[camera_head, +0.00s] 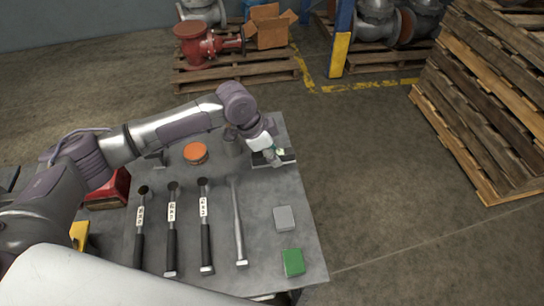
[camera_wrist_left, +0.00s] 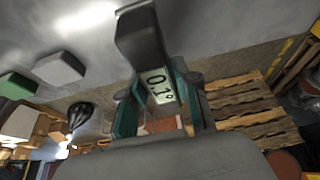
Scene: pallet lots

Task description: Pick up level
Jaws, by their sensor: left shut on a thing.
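The level (camera_head: 287,155) is a dark bar with a small lit display, at the right far part of the grey table. My left gripper (camera_head: 272,154) is over it and shut on its middle. In the left wrist view the level (camera_wrist_left: 139,38) stands between the teal fingertips of the left gripper (camera_wrist_left: 158,95), and its display reads about 0.1°. I cannot tell whether the level touches the table or is slightly above it. My right gripper is not in view.
On the table (camera_head: 262,214) lie several hammers (camera_head: 205,225), an orange round item (camera_head: 195,153), a grey block (camera_head: 284,218) and a green block (camera_head: 293,262). A red box (camera_head: 110,190) is at the left. Stacked pallets (camera_head: 485,95) stand at the right, with open floor between.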

